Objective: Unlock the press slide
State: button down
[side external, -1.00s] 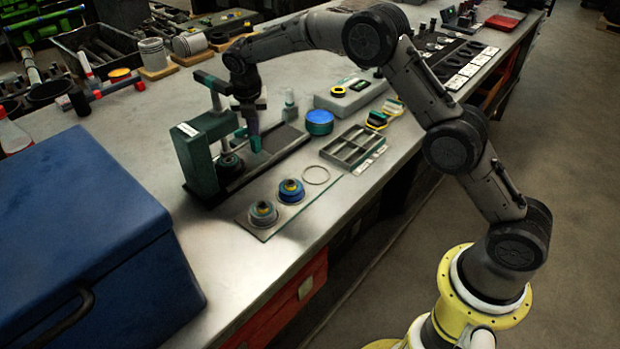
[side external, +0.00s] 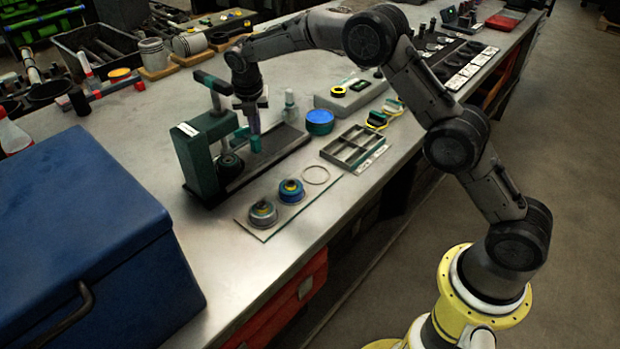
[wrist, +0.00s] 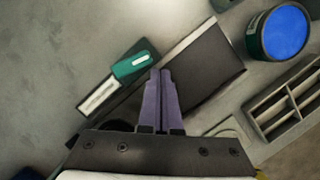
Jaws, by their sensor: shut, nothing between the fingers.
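The press (side external: 203,152) is a dark green body with a white label, a grey post and a dark top arm, standing on the bench. Its dark slide plate (side external: 286,141) runs to the right from its foot, and it also shows in the wrist view (wrist: 208,68). My gripper (side external: 254,136) is shut and empty, pointing down over the slide. A teal piece (side external: 256,144) shows right below the fingertips. In the wrist view, a teal handle with a white stripe (wrist: 131,66) lies just left of my purple fingertips (wrist: 160,76); I cannot tell whether they touch.
A blue-topped round tin (side external: 319,118), a divided grey tray (side external: 357,146) and a plate with two ringed parts (side external: 290,190) sit near the press. A large blue box (side external: 80,240) stands at front left. Bare bench lies behind the press.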

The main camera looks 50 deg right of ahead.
jog(key=shift+w+d, duration=0.35)
jog(key=shift+d, duration=0.15)
dwell(0.3)
jog(key=shift+w+d, duration=0.1)
jog(key=shift+w, duration=0.15)
dwell(0.4)
jog(key=shift+w+d, duration=0.15)
jog(key=shift+w, duration=0.05)
jog(key=shift+s+a+r, duration=0.1)
jog(key=shift+s+a, duration=0.1)
jog(key=shift+s, duration=0.05)
jog(key=shift+r, duration=2.95)
jog(key=shift+r, duration=2)
